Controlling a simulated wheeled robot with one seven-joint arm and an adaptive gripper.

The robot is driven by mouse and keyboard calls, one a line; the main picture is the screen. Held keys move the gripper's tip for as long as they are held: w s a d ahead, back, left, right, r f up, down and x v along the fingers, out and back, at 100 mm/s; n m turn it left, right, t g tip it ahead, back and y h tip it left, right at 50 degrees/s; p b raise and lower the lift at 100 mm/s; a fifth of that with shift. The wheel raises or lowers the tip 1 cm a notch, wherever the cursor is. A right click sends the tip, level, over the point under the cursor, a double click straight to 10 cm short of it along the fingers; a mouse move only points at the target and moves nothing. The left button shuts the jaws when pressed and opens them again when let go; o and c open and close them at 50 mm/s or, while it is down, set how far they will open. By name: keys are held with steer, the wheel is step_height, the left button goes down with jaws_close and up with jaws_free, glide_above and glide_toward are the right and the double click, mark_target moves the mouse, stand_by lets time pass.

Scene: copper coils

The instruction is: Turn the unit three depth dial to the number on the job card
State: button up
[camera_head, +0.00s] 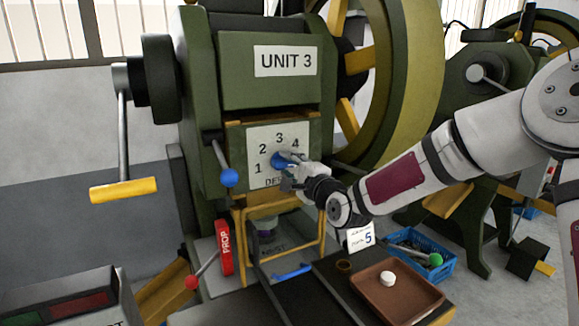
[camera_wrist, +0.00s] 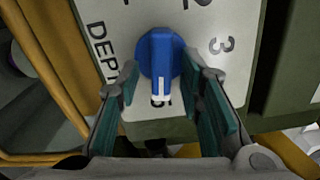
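The blue depth dial (camera_head: 279,161) sits on the white numbered plate (camera_head: 262,135) of the green Unit 3 machine. In the wrist view the dial (camera_wrist: 160,55) has a raised grip bar, and its white mark points down toward a partly hidden figure on the side opposite the 1. My gripper (camera_head: 293,169) is at the dial. In the wrist view its teal fingers (camera_wrist: 161,78) stand apart on either side of the dial's lower part, with gaps to the grip bar; contact with the dial's rim is unclear. The job card (camera_head: 360,237) shows a large 5.
A blue-ball lever (camera_head: 229,177) hangs left of the plate, and a red PROP piece (camera_head: 225,247) stands below. A brown tray (camera_head: 420,308) with a white object (camera_head: 387,279) and a blue crate (camera_head: 446,265) lie lower right. The large flywheel (camera_head: 425,85) is behind my arm.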

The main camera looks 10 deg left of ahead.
steer(key=v, duration=1.2)
steer(key=s+d+r+n+g+h+p, duration=0.2)
steer(key=s+d+n+g+h+p, duration=0.35)
steer(key=s+d+n+h, duration=0.7)
steer(key=s+d+r+g+p, duration=0.1)
steer(key=s+d, duration=0.1)
steer(key=s, duration=0.7)
steer(key=s+d+r+g+y+p, duration=0.1)
steer(key=s+d+r+g, duration=0.1)
steer(key=s, duration=0.7)
steer(key=s+d+r+g+y+p, duration=0.1)
steer(key=s+d, duration=0.3)
steer(key=s, duration=0.5)
steer(key=shift+r+n+g, duration=0.35)
steer(key=shift+r+g, duration=0.05)
steer(key=shift+g, duration=0.25)
